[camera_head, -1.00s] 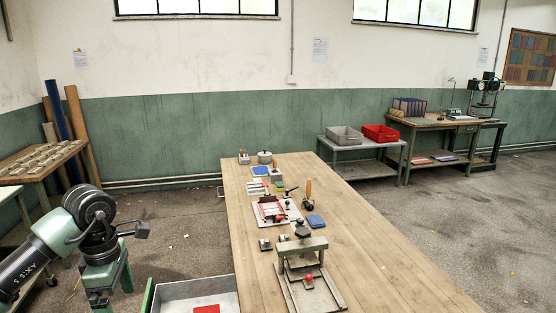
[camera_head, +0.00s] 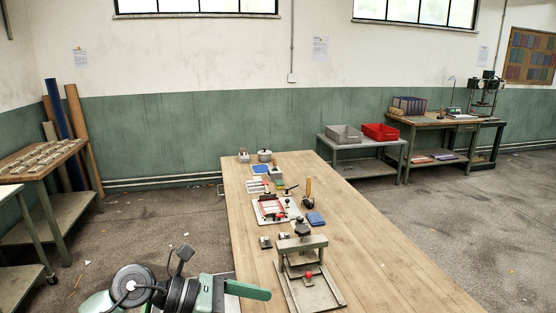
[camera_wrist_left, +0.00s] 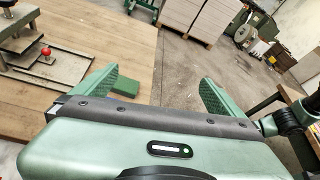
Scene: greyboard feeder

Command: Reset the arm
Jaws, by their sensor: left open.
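My left arm comes in at the bottom left of the head view. Its gripper (camera_head: 246,290) is low beside the bench's left edge, with one green finger pointing right. In the left wrist view both green fingers (camera_wrist_left: 155,88) are spread wide apart, with nothing held between them. Table surface and grey floor show beyond them. A small green patch near the left finger is unclear. My right gripper is in neither view.
The wooden bench (camera_head: 370,255) holds a press (camera_head: 302,255) with a red knob (camera_head: 308,275), close to the gripper's right. A white board with red parts (camera_head: 272,209) lies farther back. A side table (camera_head: 40,160) stands left. Stacked boards (camera_wrist_left: 196,16) show in the wrist view.

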